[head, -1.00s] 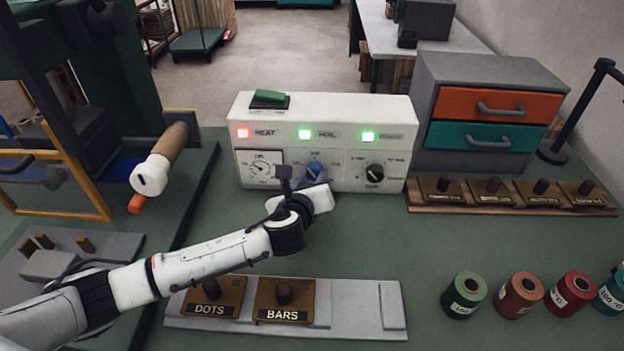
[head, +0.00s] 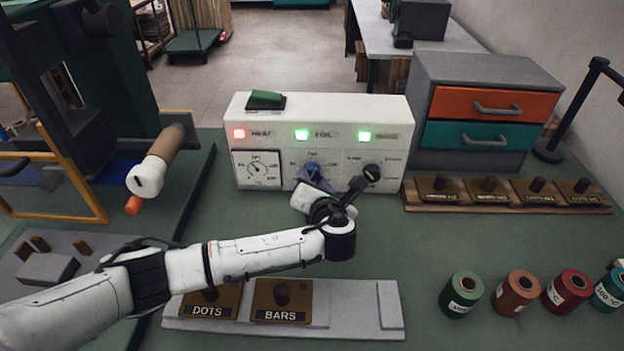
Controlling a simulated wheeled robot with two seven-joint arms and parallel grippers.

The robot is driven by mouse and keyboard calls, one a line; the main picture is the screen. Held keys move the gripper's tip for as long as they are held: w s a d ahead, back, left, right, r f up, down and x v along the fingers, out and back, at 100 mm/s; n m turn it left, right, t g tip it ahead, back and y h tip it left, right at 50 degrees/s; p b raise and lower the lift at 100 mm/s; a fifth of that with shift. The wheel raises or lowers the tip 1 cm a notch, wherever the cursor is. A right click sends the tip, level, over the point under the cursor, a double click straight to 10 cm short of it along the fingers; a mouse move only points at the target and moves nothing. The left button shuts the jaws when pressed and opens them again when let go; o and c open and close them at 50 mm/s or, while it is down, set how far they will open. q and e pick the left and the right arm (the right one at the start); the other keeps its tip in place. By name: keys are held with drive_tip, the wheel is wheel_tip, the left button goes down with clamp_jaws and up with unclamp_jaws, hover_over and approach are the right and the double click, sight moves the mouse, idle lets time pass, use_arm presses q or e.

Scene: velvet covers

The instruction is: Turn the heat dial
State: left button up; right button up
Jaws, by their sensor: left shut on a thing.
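The white control box (head: 285,112) stands at the back of the green bench. The label HEAT is above the gauge, by a lit red lamp (head: 239,134). My right gripper is out of view.
A green switch (head: 266,97) sits on top of the box. Stamp blocks lie on a rack (head: 362,302) in front, below my left arm. A wooden rack (head: 420,205), drawers (head: 480,70) and several spools (head: 462,293) are at the right.

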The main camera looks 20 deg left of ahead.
use_arm(q)
drive_tip(key=m+y, duration=0.1)
drive_tip(key=m, duration=0.1)
drive_tip(key=m+y, duration=0.1)
drive_tip(key=m, duration=0.1)
drive_tip(key=shift+d+f+y, duration=0.1)
drive_tip(key=shift+d+y, duration=0.05)
drive_tip(key=shift+y, duration=0.15)
drive_tip(key=shift+f+m+t+y, duration=0.15)
drive_tip(key=shift+m+t+y, duration=0.45)
drive_tip(key=shift+m, duration=1.2)
drive_tip(key=o, duration=1)
drive_tip(key=shift+o, duration=0.2)
drive_tip(key=v, duration=1)
drive_tip(key=shift+d, duration=0.25)
